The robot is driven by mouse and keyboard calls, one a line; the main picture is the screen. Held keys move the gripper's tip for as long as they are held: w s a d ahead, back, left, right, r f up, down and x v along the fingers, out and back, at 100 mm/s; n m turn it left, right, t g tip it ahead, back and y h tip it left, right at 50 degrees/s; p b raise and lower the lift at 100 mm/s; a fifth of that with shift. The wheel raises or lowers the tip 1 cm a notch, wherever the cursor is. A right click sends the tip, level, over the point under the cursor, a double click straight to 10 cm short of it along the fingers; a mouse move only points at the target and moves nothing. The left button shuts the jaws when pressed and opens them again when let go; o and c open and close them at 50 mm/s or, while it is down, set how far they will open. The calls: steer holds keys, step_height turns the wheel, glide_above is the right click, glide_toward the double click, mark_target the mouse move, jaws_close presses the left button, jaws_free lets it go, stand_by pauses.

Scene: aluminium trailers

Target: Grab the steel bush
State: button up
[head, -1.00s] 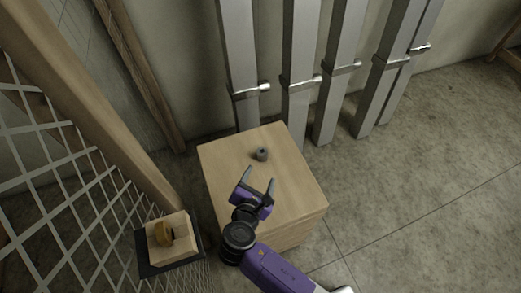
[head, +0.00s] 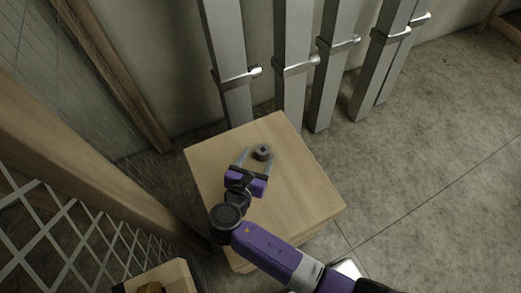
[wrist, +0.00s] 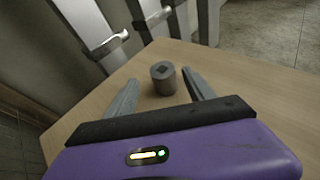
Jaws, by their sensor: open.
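The steel bush (head: 263,151) is a small grey cylinder with a dark hole in its top. It stands upright on the wooden block (head: 300,196), near its far edge. It also shows in the wrist view (wrist: 163,78), ahead and between my two fingers. My gripper (head: 257,158) is open and empty. Its fingers reach toward the bush, with the bush around the level of the fingertips and nearer the right finger in the head view. In the wrist view my gripper (wrist: 157,88) shows a gap on both sides of the bush.
Several upright aluminium posts (head: 293,65) with clamps stand behind the block against the wall. A wooden beam and wire mesh (head: 70,235) stand at the left. Another light wooden piece (head: 178,275) shows at the bottom left. The floor at the right is clear.

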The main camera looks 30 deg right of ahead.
mark_target(265, 146)
steer(key=shift+d+x, duration=0.25)
steer(key=shift+x, duration=3.3)
steer(key=shift+s+r, duration=0.15)
steer(key=shift+r, duration=0.05)
jaws_close()
